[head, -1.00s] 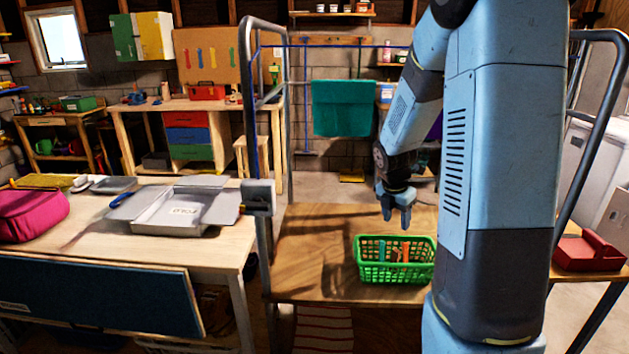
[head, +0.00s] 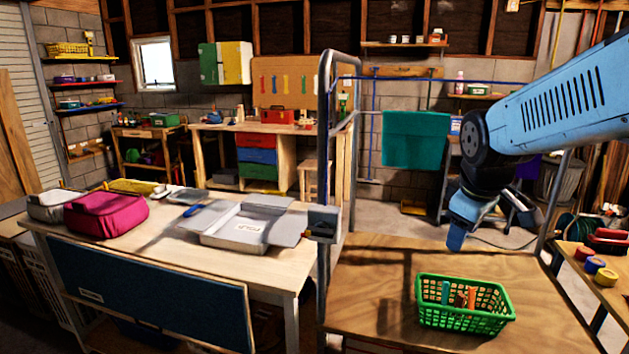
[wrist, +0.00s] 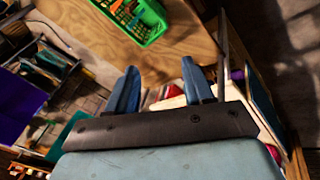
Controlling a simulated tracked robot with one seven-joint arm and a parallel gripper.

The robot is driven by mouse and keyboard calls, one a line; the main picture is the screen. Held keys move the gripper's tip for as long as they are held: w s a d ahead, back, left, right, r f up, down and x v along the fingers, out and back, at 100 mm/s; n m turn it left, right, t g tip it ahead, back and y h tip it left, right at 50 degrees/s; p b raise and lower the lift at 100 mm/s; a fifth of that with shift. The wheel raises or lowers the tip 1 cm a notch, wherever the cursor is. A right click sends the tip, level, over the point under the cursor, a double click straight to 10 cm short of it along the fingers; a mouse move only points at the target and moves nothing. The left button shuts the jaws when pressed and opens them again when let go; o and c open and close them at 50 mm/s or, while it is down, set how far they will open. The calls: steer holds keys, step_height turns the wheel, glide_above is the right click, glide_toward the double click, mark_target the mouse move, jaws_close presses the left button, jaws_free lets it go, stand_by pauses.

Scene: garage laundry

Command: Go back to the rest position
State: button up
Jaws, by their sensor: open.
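My gripper (head: 458,238) hangs above the far part of the wooden platform, beyond and above the green basket (head: 430,310). In the wrist view my gripper (wrist: 160,82) has its two blue fingers apart with nothing between them. The green basket holds a few small items, one teal and some orange, and it also shows in the wrist view (wrist: 152,35). My arm comes in from the upper right of the head view.
A wooden platform (head: 375,290) carries the basket, with a metal rail (head: 325,170) at its left. A worktable (head: 180,250) at left bears a pink bag (head: 105,215) and an open grey case (head: 245,228). Tape rolls (head: 594,264) lie on a table at right.

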steer(key=s+a+r+m+t+y, duration=0.1)
steer(key=s+a+r+m, duration=0.2)
steer(key=s+m, duration=0.4)
steer(key=s+a, duration=0.1)
steer(key=s, duration=0.1)
steer(key=shift+s+a+r+m, duration=0.15)
steer(key=shift+s+a+m, duration=0.05)
steer(key=shift+s+m, duration=0.2)
stand_by(0.7)
